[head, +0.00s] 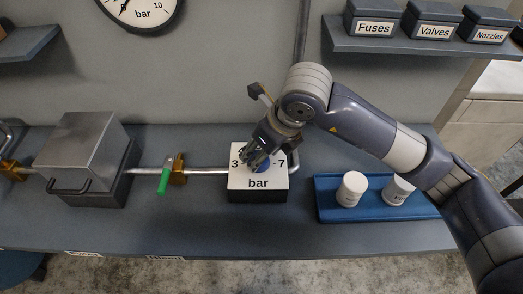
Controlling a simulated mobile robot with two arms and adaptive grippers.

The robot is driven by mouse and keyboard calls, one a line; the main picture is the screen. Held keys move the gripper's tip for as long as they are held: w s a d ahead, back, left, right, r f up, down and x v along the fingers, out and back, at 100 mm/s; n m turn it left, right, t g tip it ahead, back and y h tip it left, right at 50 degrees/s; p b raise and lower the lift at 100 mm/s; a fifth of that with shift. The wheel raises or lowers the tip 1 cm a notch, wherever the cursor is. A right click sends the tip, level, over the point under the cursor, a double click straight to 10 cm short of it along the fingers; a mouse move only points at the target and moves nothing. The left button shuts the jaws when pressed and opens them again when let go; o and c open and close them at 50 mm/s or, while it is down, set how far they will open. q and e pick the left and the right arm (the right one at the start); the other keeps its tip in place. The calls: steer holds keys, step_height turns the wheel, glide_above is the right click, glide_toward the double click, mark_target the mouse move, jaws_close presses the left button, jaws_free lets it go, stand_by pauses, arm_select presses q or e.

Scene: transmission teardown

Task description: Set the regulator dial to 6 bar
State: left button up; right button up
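The regulator is a dark box with a white top plate (240,182) that reads 3, 7 and "bar". The top of its scale is hidden behind my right gripper. A little of its blue dial (264,167) shows under the fingers. My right gripper (256,161) points down over the dial, with its fingertips at or beside it. I cannot tell whether the fingers grip the dial, nor where the dial points. A round white gauge (140,12) marked "bar" hangs on the wall, cut off by the top edge. My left gripper is not in view.
A pipe joins the regulator to a valve with a green handle (165,180) and a grey metal box (85,145) on the left. A blue tray (330,212) with two white containers stands right of the regulator, below my arm. Labelled bins (372,20) sit on a shelf.

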steer(key=o, duration=1)
steer(key=shift+o, duration=0.2)
steer(key=v, duration=1.2)
